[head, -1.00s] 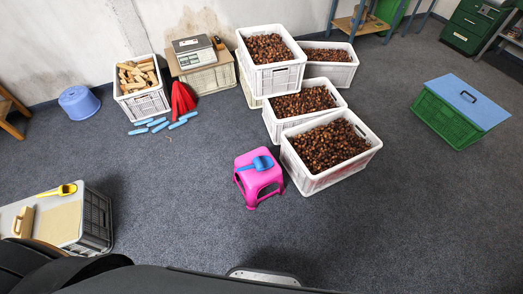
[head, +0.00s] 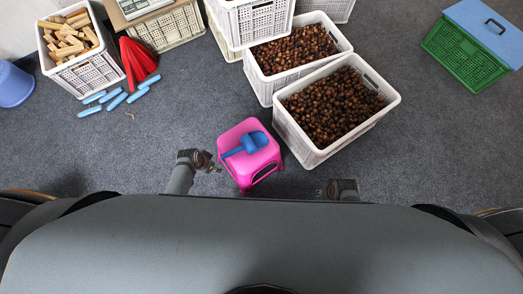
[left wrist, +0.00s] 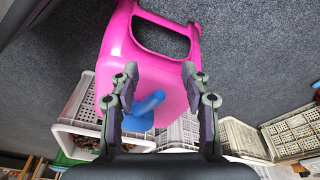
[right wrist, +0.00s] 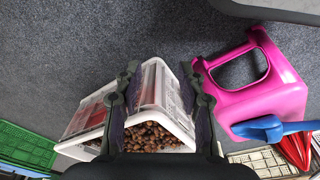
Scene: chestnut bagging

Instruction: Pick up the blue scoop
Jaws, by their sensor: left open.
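The blue scoop (head: 246,145) lies on top of the pink stool (head: 243,172), its handle toward the lower left in the head view. My left gripper (head: 210,161) is just left of the stool, open and empty. In the left wrist view, its fingers (left wrist: 160,70) are spread in front of the stool (left wrist: 166,78), and the scoop (left wrist: 146,108) shows partly between them. My right gripper (head: 328,191) is right of the stool, apart from it. In the right wrist view, its fingers (right wrist: 161,70) are apart and empty; the scoop (right wrist: 268,127) and stool (right wrist: 240,103) are at the right.
White crates of chestnuts (head: 290,125) stand close behind and right of the stool. A crate of wood blocks (head: 88,73), red bags (head: 138,62) and blue-handled items (head: 115,101) are at the upper left. A green crate with a blue lid (head: 484,28) stands far right.

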